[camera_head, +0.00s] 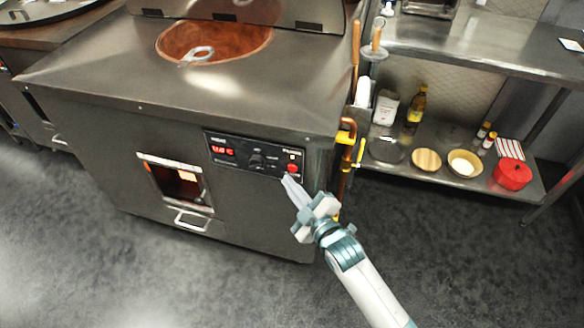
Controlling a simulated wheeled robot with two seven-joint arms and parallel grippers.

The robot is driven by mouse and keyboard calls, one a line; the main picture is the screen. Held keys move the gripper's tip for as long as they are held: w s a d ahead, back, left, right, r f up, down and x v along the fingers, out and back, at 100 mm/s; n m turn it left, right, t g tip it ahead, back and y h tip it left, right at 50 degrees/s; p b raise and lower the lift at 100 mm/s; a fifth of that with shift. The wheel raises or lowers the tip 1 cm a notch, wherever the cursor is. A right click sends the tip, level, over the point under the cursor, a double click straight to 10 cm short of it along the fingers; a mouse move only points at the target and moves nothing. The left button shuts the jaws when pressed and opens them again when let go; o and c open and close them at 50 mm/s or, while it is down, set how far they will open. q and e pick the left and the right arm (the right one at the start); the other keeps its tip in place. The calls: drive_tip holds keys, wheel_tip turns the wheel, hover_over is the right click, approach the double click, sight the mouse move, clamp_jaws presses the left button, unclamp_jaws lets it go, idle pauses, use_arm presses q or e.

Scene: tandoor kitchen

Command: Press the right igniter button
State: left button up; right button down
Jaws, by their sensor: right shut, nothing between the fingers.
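The tandoor's black control panel (257,156) is on the front of the steel cabinet. My right gripper (287,180) is shut and empty. Its fingertips are just below the red button, very close to it in the picture. I cannot tell whether they touch it. My left gripper is not in view.
A copper pipe with yellow valve handles (347,138) runs along the cabinet's right side. A steel shelf (440,178) with bottles, bowls and a red pot (512,174) stands at the right. The oven window (178,184) is left of my gripper. The floor in front is clear.

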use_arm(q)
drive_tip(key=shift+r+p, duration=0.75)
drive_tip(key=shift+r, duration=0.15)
use_arm(e)
drive_tip(key=s, duration=0.2)
drive_tip(key=s+a, duration=0.1)
drive_tip(key=s, duration=0.1)
drive_tip(key=shift+a, duration=0.15)
